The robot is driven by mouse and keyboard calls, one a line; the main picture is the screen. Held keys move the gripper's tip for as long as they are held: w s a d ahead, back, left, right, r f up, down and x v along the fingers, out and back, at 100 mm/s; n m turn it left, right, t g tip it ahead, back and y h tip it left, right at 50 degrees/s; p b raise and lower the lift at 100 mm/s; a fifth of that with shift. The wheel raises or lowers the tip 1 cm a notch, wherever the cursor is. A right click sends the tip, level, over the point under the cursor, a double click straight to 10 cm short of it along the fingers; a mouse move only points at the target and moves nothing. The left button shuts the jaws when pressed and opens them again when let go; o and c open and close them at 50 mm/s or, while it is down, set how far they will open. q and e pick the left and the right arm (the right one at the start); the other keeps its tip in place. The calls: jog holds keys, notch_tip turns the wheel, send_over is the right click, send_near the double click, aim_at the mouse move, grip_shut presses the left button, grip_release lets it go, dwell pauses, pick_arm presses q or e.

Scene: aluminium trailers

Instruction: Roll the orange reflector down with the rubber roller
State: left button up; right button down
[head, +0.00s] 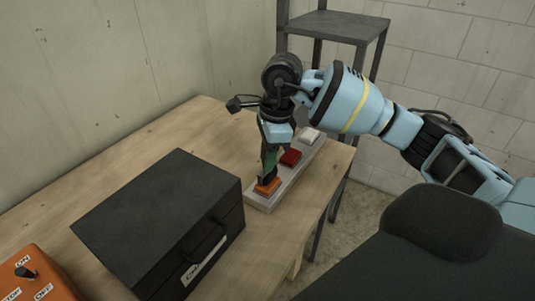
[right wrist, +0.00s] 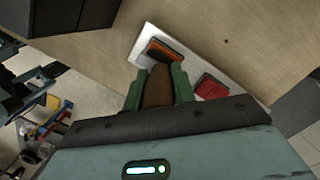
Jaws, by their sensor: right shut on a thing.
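The orange reflector (head: 267,187) sits at the near end of a pale strip (head: 262,200) on the wooden table. It also shows in the right wrist view (right wrist: 178,50), just beyond my fingertips. My right gripper (head: 269,168) points down over it. Its green fingers (right wrist: 158,88) are shut on a brown piece (right wrist: 157,92), which appears to be the handle of the rubber roller. A dark part lies over the reflector's near side; I cannot tell whether it presses on it. The roller's working end is mostly hidden. My left gripper is not in view.
A red reflector (head: 290,158) and a white one (head: 309,136) sit farther along the strip. A black case (head: 160,215) stands left of it, with an orange switch box (head: 40,280) at the lower left. Bare tabletop (head: 190,130) lies behind the case.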

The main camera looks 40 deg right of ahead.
jog(key=shift+f, duration=0.4)
dwell(0.7)
jog(key=shift+w+a, duration=0.15)
jog(key=shift+w, duration=0.1)
jog(key=shift+s+d, duration=0.25)
jog(key=shift+s, duration=0.25)
dwell(0.5)
jog(key=shift+w+a, duration=0.1)
jog(key=shift+w, duration=0.15)
jog(key=shift+w+a, duration=0.15)
jog(key=shift+w, duration=0.1)
jog(key=shift+s+d, duration=0.25)
jog(key=shift+s, duration=0.25)
dwell(0.3)
jog(key=shift+w+a, duration=0.25)
jog(key=shift+w, duration=0.25)
jog(key=shift+s+d, duration=0.1)
jog(key=shift+s, duration=0.05)
dwell(0.4)
jog(key=shift+s+d, duration=0.15)
jog(key=shift+s, duration=0.15)
